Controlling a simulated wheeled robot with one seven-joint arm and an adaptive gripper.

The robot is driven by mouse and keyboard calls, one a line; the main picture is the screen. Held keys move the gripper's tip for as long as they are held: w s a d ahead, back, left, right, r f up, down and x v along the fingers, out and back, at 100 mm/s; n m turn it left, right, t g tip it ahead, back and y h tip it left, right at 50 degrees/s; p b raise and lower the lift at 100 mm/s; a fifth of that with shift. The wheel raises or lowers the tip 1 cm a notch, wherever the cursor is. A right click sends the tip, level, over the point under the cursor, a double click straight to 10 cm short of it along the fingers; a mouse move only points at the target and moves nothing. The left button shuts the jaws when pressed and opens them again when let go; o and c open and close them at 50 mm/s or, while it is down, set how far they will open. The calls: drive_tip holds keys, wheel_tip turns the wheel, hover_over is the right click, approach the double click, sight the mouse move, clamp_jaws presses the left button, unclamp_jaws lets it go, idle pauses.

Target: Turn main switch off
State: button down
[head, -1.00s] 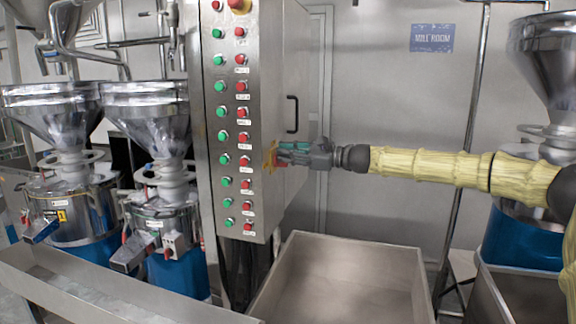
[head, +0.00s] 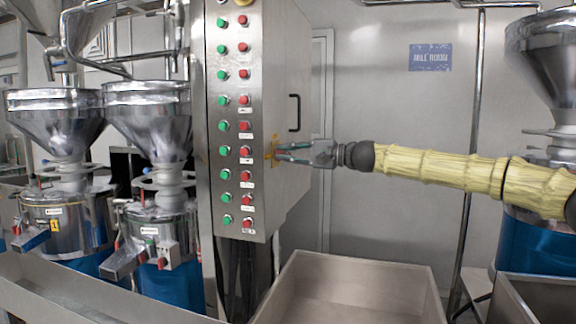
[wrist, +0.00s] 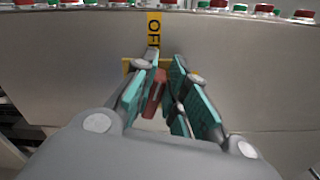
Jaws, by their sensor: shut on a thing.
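The main switch is on the side of the steel control cabinet (head: 283,90). It has a yellow plate (head: 268,149) and a red handle (wrist: 154,92). In the wrist view a yellow label (wrist: 153,28) with black letters reading "OFF", partly cut by the fingers, lies just beyond the handle. The handle lies lengthwise toward that label, slightly tilted. My gripper (head: 281,152) reaches the switch from the right, its teal-padded fingers (wrist: 165,85) on either side of the handle and shut on it. The fingers hide part of the plate.
Rows of green and red buttons (head: 234,126) cover the cabinet front. A black door handle (head: 294,113) is above my gripper. An open steel bin (head: 350,268) stands below my arm. Grinders with steel hoppers (head: 147,120) stand left, another (head: 548,70) right.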

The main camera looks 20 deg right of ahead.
drive_tip(key=shift+f+n+b, duration=0.2)
drive_tip(key=shift+n+b, duration=0.45)
drive_tip(key=shift+b, duration=0.05)
drive_tip(key=shift+f+n+b, duration=0.2)
drive_tip(key=shift+n+b, duration=0.45)
drive_tip(key=shift+n, duration=0.3)
drive_tip(key=c, duration=1.4)
unclamp_jaws()
drive_tip(key=shift+c, duration=0.2)
drive_tip(key=v, duration=1.2)
drive_tip(key=shift+d+f, duration=0.1)
